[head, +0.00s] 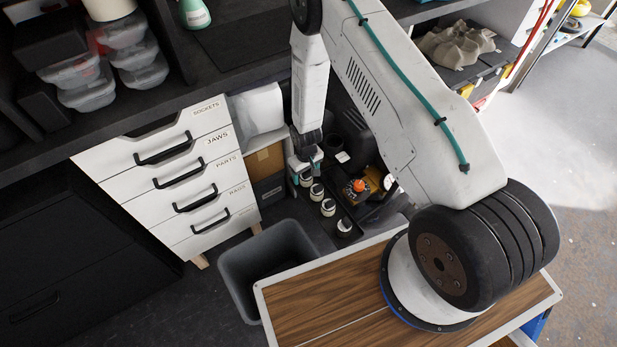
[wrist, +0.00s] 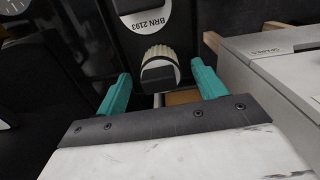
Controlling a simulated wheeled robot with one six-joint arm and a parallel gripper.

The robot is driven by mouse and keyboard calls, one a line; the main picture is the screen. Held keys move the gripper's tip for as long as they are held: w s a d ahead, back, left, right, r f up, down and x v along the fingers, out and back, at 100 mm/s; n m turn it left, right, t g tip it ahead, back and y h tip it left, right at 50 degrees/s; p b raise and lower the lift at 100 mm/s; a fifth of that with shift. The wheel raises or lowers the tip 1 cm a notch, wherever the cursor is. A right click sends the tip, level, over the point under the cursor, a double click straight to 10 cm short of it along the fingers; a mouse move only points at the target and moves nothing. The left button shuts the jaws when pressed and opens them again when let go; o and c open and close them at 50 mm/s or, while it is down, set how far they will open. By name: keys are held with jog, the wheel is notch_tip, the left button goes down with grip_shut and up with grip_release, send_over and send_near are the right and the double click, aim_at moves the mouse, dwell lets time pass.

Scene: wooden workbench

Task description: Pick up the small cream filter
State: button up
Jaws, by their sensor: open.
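The small cream filter (wrist: 158,55), a ridged cream cylinder with a dark square face, shows in the middle of the wrist view. My gripper (wrist: 160,84) is open, with one teal finger to the left and one to the right of the filter's near end. The fingers look apart from it; I cannot tell the depth between them. In the head view my gripper (head: 304,166) is low over the lower shelf, close to several small cream-and-dark cylinders (head: 316,190). I cannot tell which of these is the filter.
In the head view, a grey bin (head: 235,270), a white drawer unit (head: 165,165) and an orange-topped item (head: 359,186) are nearby.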

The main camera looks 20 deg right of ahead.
jog(key=shift+f, duration=0.35)
jog(key=c, duration=1.1)
jog(key=shift+o, duration=0.2)
jog(key=shift+r, duration=0.15)
